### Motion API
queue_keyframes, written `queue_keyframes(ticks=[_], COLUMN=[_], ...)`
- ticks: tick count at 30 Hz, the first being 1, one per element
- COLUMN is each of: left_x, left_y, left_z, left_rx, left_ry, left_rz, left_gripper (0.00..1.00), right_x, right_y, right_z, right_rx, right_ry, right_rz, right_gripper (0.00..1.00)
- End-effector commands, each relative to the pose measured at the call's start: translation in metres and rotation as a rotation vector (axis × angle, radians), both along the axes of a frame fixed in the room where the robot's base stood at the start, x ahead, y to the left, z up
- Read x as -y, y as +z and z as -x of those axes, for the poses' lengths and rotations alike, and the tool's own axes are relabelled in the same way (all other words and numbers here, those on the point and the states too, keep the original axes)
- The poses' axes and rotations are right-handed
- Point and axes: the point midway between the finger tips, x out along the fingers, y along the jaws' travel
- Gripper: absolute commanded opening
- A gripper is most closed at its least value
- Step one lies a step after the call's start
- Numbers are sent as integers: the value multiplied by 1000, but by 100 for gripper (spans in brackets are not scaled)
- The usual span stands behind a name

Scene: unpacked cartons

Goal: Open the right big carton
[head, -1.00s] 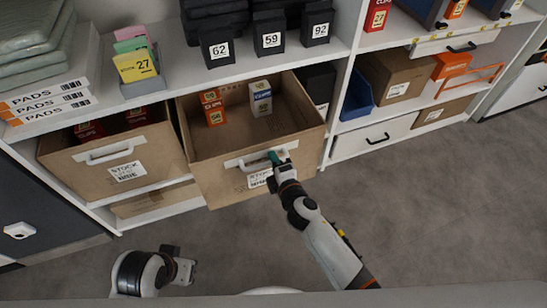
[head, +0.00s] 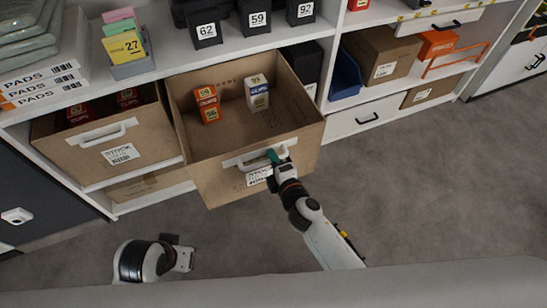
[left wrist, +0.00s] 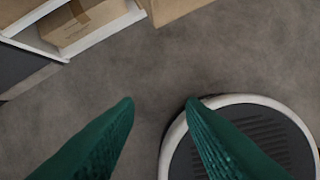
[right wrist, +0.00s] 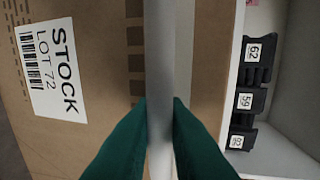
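The right big carton (head: 215,183) is a brown open-topped box, pulled well out of the shelf toward me. Inside stand an orange box (head: 207,104) and a white and blue box (head: 258,92). My right gripper (head: 275,158) is at the white handle on its front. In the right wrist view the green fingers (right wrist: 160,105) close on the white handle bar (right wrist: 160,60), beside the STOCK label (right wrist: 50,67). My left gripper (head: 184,258) is low at the left, away from the cartons. Its fingers (left wrist: 160,105) are wide apart with nothing between them.
The left big carton (head: 75,148) sits in the shelf with red boxes inside. A closed carton (head: 150,186) lies on the shelf below. Numbered black bins (head: 255,20) stand above. A white drawer (head: 365,118) is to the right. The floor (head: 430,190) at right is clear.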

Motion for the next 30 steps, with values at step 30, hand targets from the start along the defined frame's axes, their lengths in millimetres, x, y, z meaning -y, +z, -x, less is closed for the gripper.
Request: queue_keyframes(ticks=[30], left_x=[1], left_y=[-28], left_z=[-2], left_rx=[-19], left_ry=[-2], left_rz=[0], left_gripper=[36], right_x=[34], right_y=[22], right_z=[105], right_rx=[-3], right_ry=[-1], right_rz=[1], right_gripper=[18])
